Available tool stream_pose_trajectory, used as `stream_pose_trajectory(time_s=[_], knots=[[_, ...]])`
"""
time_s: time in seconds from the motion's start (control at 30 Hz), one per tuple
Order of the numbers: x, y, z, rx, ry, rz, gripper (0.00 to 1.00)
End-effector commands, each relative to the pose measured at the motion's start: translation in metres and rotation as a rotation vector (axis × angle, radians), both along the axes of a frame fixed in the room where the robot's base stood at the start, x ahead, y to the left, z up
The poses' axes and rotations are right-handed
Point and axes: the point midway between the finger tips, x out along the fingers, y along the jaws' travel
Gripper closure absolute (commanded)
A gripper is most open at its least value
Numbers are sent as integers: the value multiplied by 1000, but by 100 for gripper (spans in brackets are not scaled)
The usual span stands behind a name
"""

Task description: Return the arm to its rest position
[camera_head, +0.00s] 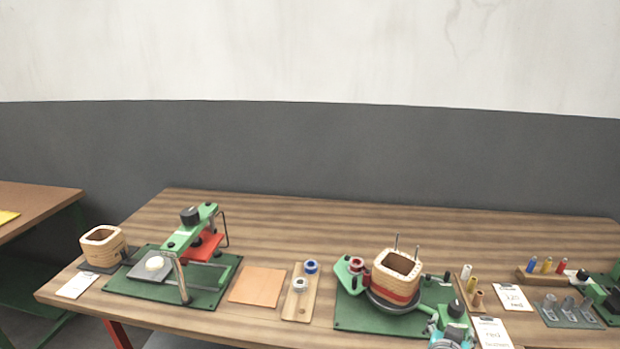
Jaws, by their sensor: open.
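My gripper is not in view. A small grey and light-blue rounded part shows at the bottom edge, right of centre, in front of the green winding machine; it looks like a piece of my arm. The rest of the arm is out of frame. A wooden-looking coil (397,269) with a red band near its base sits on the round dark plate of the winding machine (350,315). Another coil (103,246) stands on a dark pad at the left end of the table.
The wooden table (300,215) is clear along its back. On it stand a green press (200,232), an orange-brown sheet (257,286), a board with spools (299,305), paper cards (512,297) and a rack of coloured pegs (545,278). Another table (35,205) stands left.

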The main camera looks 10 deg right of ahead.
Motion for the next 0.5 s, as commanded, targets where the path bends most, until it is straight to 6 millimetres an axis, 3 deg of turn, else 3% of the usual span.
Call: stream_pose_trajectory(time_s=[0.17,0.5], knots=[[-25,23,-36,-20,26,95,34],[-105,84,-100,-53,42,337,34]])
